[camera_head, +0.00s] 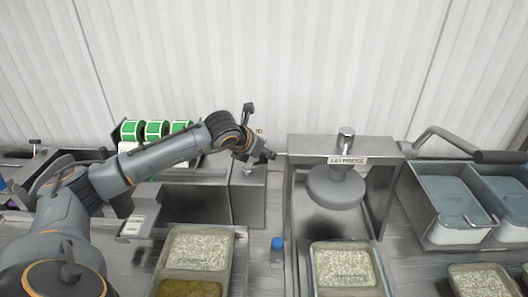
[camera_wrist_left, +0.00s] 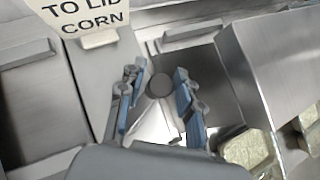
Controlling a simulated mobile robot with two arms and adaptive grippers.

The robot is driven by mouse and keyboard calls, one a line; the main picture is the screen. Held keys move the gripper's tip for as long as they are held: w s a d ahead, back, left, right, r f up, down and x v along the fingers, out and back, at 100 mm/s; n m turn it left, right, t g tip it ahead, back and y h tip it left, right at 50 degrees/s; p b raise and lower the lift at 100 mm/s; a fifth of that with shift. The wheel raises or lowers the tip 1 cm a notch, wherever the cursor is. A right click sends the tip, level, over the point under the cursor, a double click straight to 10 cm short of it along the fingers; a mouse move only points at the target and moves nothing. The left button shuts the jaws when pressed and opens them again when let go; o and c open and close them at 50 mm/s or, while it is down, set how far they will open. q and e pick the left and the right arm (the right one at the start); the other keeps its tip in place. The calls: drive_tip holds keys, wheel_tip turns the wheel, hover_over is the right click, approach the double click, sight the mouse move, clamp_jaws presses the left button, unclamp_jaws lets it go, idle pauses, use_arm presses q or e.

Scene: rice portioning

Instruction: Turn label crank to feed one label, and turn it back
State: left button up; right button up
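The label machine is a grey metal box (camera_head: 249,195) left of the lid press, with green label rolls (camera_head: 156,130) above its left part. My left gripper (camera_head: 266,154) is at the upper right corner of this box, beside the lid press frame. In the left wrist view my left gripper (camera_wrist_left: 159,73) is open, with its two blue-padded fingers spread. A round dark knob (camera_wrist_left: 160,85), which looks like the crank's knob, shows between them, with a gap on each side. The crank arm is mostly hidden in the head view. My right gripper is not in view.
The lid press (camera_head: 346,160) stands just right of my left gripper. A grey lever handle (camera_head: 497,157) extends at the right. Rice trays (camera_head: 201,249) and a blue-capped bottle (camera_head: 277,248) are in front. A sign (camera_wrist_left: 92,15) hangs at the wrist view's top left.

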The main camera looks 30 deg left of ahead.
use_arm(q)
clamp_jaws()
